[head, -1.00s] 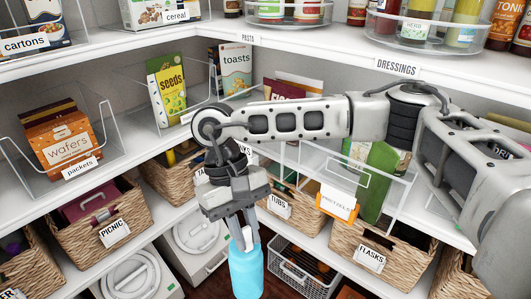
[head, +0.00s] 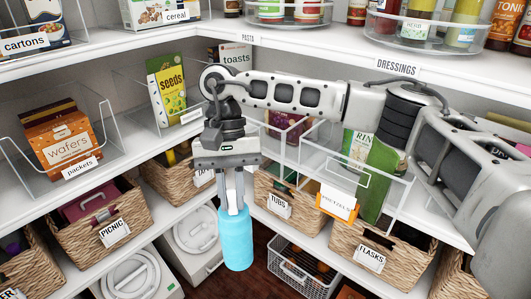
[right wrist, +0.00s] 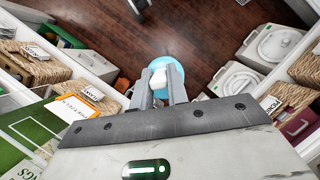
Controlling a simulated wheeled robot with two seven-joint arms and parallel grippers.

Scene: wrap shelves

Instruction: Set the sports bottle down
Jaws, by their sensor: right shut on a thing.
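The sports bottle (head: 235,240) is light blue with a white cap and hangs nearly upright below my right gripper (head: 233,205) in the head view. The gripper's two fingers are shut on the bottle's cap. In the right wrist view the white cap (right wrist: 157,80) sits between the fingertips of my right gripper (right wrist: 161,97), with the blue bottle (right wrist: 176,72) beyond it over the dark wooden floor. The bottle is in the air in front of the lower shelf. My left gripper is not in view.
Wicker baskets line the lower shelf, among them the TUBS basket (head: 280,206), the FLASKS basket (head: 369,262) and the PICNIC basket (head: 118,235). White lidded bins (head: 196,232) and a wire basket (head: 300,275) stand below. The wooden floor (right wrist: 215,30) is largely clear.

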